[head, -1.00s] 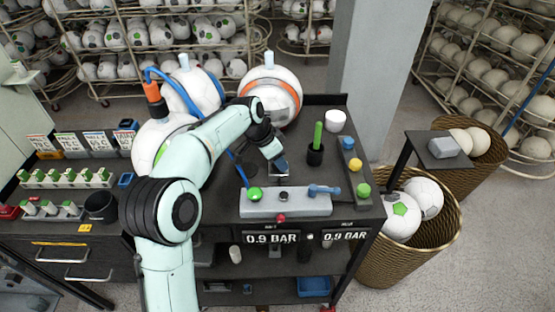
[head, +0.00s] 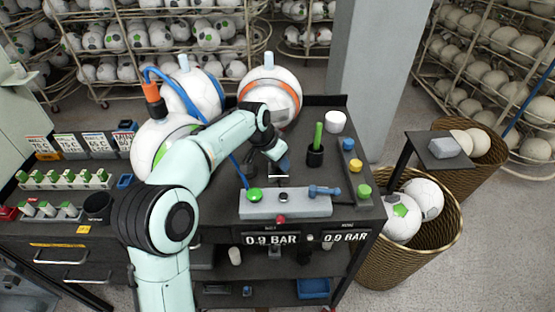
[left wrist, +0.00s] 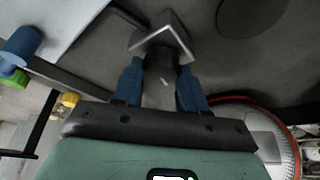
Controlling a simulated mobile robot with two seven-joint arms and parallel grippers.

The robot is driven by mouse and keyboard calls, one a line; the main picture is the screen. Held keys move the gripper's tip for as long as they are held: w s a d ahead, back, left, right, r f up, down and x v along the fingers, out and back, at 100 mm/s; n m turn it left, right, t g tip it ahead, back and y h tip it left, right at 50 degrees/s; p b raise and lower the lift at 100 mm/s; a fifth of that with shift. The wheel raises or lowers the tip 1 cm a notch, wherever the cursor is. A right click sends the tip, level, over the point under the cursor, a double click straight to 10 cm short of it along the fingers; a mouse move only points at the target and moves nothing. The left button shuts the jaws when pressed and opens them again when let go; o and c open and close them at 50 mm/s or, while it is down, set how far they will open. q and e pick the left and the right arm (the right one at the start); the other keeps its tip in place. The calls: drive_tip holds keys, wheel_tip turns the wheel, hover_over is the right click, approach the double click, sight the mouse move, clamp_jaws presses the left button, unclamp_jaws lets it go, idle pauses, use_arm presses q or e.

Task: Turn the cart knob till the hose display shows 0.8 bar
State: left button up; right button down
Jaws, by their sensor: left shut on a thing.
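My left gripper (head: 280,170) is over the cart top, just behind the grey valve block (head: 300,205). In the left wrist view its blue fingers (left wrist: 160,90) are shut on a dark knob (left wrist: 163,50) with a square silver plate; the fingers hide part of it. In the head view the knob mostly hides under the gripper. Two displays on the cart front, the left display (head: 270,239) and the right display (head: 345,236), both appear to read 0.9 BAR. Their small labels are too blurred to read. My right gripper is not in view.
A black cup with a green stick (head: 316,150) and a white cup (head: 335,121) stand to the right. Balls, one with an orange band (head: 270,95), sit behind my arm.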

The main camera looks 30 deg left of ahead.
use_arm(q)
drive_tip(key=o, duration=1.1)
drive_tip(key=shift+c, duration=0.2)
drive_tip(key=p+v, duration=0.1)
drive_tip(key=v, duration=1.2)
drive_tip(key=shift+r, duration=0.2)
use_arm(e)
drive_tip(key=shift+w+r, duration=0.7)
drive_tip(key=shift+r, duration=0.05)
use_arm(q)
drive_tip(key=shift+s, duration=0.1)
